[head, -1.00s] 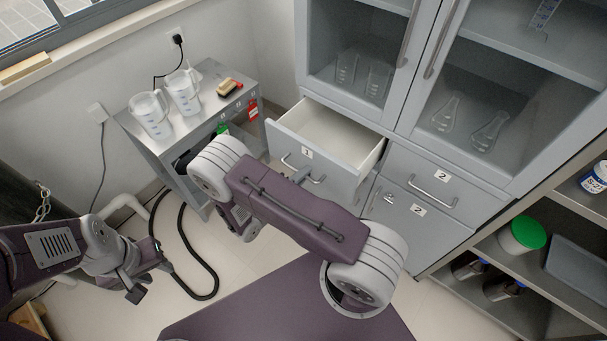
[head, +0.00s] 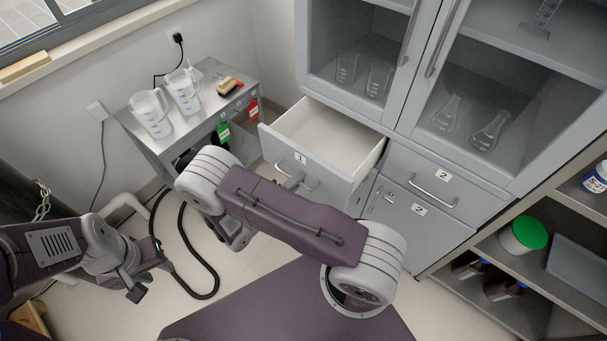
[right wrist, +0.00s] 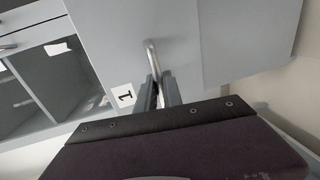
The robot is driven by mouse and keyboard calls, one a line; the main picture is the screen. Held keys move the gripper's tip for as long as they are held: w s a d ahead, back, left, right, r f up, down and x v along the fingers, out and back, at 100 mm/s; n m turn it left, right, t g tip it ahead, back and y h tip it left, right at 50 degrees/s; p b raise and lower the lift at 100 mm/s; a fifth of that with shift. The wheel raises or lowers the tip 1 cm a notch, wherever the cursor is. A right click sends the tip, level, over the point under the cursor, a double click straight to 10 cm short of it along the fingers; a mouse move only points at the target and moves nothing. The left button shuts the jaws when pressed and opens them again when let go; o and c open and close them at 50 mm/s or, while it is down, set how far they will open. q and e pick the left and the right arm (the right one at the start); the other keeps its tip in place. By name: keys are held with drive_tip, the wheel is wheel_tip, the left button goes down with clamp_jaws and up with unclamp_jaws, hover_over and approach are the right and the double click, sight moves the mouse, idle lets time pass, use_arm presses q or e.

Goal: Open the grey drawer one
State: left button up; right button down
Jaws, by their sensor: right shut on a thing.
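The grey drawer one (head: 333,142) is pulled well out of the cabinet, and its pale inside looks empty. Its front bears a label "1" and a bar handle (head: 311,183). The handle also shows in the right wrist view (right wrist: 152,57). My right gripper (right wrist: 160,80) is shut on this handle in the right wrist view. In the head view the right gripper (head: 294,180) is at the drawer front, partly hidden by my arm. My left gripper (head: 142,283) hangs at the lower left, away from the drawer; its jaw opening is unclear.
Drawer two (head: 437,187) is shut, right of the open drawer. Glass doors with flasks stand above. A metal side table (head: 207,127) with two measuring jugs (head: 167,103) stands left. Shelves (head: 480,253) are at the right. A black hose (head: 208,270) lies on the floor.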

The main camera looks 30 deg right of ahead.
use_arm(q)
drive_tip(key=shift+f, duration=0.35)
use_arm(e)
drive_tip(key=f+v, duration=0.1)
drive_tip(key=v, duration=0.5)
drive_tip(key=shift+s+a+f, duration=0.1)
drive_tip(key=shift+a+f, duration=0.05)
drive_tip(key=c, duration=1.5)
unclamp_jaws()
